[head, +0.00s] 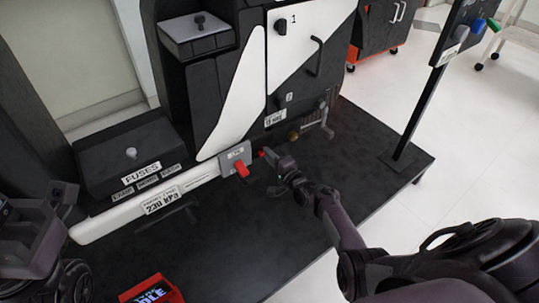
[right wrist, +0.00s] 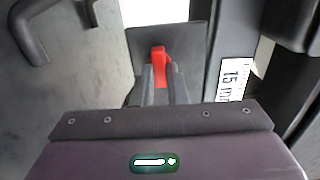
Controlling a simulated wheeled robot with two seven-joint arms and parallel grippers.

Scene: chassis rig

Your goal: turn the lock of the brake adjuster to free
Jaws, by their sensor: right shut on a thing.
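A small grey plate (head: 235,157) with a label too small to read sits at the right end of the white bar. A red piece (head: 242,171) sticks out of its lower part. Just right of it a second red piece (head: 263,154) shows at the tip of my right gripper (head: 270,158). In the right wrist view the gripper's fingers (right wrist: 163,84) are shut on an upright red lever (right wrist: 158,56), in front of a dark grey plate (right wrist: 186,38). The fingers hide its lower end. My left gripper (head: 60,208) is at the lower left, apart from the rig; its jaws are unclear.
The white bar (head: 95,226) carries a 230 kPa label. A black fuses box (head: 120,150) stands at the left. A 15 Nm label shows in the right wrist view (right wrist: 235,78). A red-edged display box (head: 152,291) lies in front. A post (head: 418,112) rises at right; the black deck between is clear.

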